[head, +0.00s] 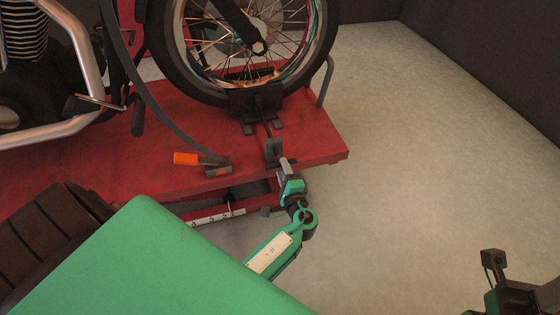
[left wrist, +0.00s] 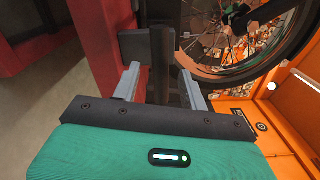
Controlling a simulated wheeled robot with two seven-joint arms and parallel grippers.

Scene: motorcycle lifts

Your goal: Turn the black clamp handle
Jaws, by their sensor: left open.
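The black clamp handle (head: 273,150) stands at the near end of a dark rod from the black wheel clamp (head: 255,98) under the motorcycle wheel. My left gripper (head: 284,164) reaches up from below and is at the handle. In the left wrist view my left gripper (left wrist: 160,85) is open, with one grey finger on each side of the dark upright part of the handle (left wrist: 160,55). I cannot tell whether either finger touches it. Part of my right arm (head: 510,295) shows at the lower right; its fingers are not clearly visible.
The motorcycle wheel (head: 180,60) stands over the red lift platform (head: 315,145). An orange-ended black pedal-like piece (head: 185,159) lies left of the handle. A curved grey bar (head: 327,80) rises at the platform's right end. The floor (head: 420,150) on the right is clear.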

